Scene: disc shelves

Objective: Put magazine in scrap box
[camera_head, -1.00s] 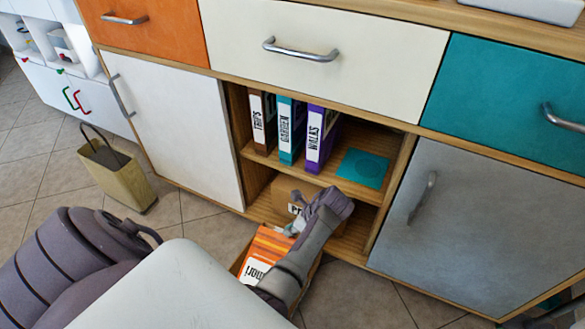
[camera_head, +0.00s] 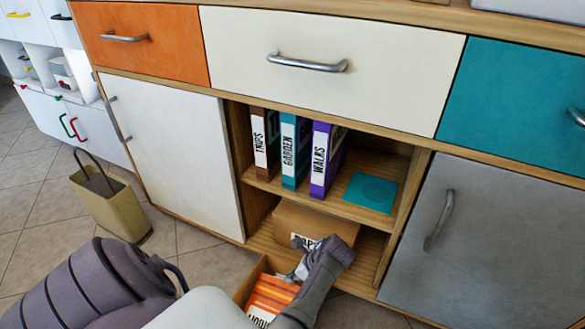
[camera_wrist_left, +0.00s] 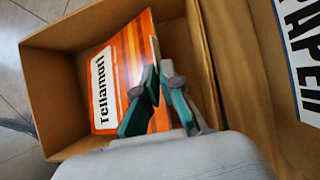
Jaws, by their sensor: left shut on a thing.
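An orange magazine (camera_head: 272,294) with a white title panel shows low in the head view, inside or over an open cardboard box (camera_head: 243,290) in front of the shelf. In the left wrist view the magazine (camera_wrist_left: 120,75) leans within the walls of the open box (camera_wrist_left: 45,60). My left gripper (camera_head: 298,272) is shut on the magazine's edge. Its teal-padded fingers (camera_wrist_left: 157,98) show in the wrist view. Part of the magazine and box is hidden by my arm. My right gripper is not in view.
A closed cardboard box (camera_head: 310,219) with a partly hidden paper label stands on the lower shelf, close behind my gripper. Binders (camera_head: 293,150) and a teal square (camera_head: 370,193) occupy the shelf above. A bin (camera_head: 110,205) stands on the floor at left.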

